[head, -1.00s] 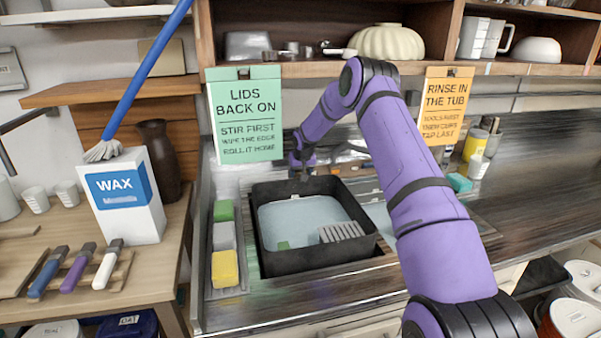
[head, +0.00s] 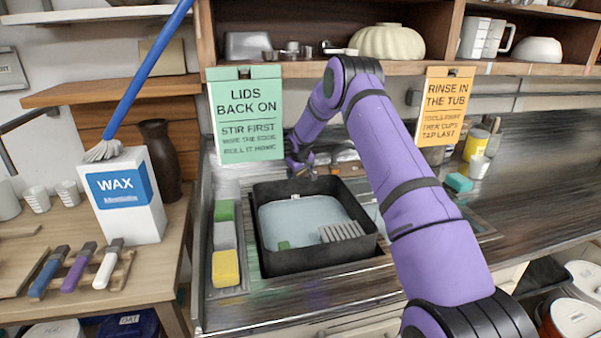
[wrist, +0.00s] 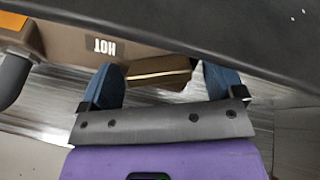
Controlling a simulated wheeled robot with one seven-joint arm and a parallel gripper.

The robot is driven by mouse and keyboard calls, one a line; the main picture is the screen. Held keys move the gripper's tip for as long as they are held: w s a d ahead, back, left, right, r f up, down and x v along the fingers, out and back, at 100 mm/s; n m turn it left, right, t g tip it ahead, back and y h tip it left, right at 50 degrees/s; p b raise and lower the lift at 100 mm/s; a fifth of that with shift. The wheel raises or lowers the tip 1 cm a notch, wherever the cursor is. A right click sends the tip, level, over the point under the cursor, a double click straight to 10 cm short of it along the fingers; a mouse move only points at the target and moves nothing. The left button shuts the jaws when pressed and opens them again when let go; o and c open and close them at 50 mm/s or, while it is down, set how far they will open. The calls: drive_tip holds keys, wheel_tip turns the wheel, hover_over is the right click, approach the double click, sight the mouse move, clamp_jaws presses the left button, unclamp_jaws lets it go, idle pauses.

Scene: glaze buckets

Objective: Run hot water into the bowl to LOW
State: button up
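A black square tub (head: 318,262) sits in the sink and holds pale bluish water; I see no round bowl in the sink and can read no LOW mark. My gripper (head: 303,168) is above the tub's back edge, by the tap area. In the wrist view my gripper (wrist: 165,82) has its two blue fingertips apart. A brown block with a pale stripe (wrist: 158,72), perhaps a tap lever, shows between them, with a gap at least on the right. A HOT label (wrist: 104,46) appears upside down on a brown surface beside it. The tap spout is hard to make out.
A grey ridged piece (head: 342,232) and a green one (head: 284,245) are in the tub. Sponges (head: 225,268) line a tray on its left. A dark edge (wrist: 200,40) crosses the wrist view. Green (head: 245,115) and orange (head: 444,105) signs hang behind. The right counter is mostly clear.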

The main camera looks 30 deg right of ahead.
drive_tip(key=shift+r, duration=0.1)
drive_tip(key=v, duration=1)
drive_tip(key=shift+s+r, duration=0.15)
drive_tip(key=shift+r, duration=0.15)
drive_tip(key=shift+a, duration=0.1)
idle(1.9)
idle(2.9)
drive_tip(key=shift+t, duration=0.3)
drive_tip(key=x, duration=1)
drive_tip(key=shift+s+f, duration=0.3)
drive_tip(key=shift+f, duration=0.15)
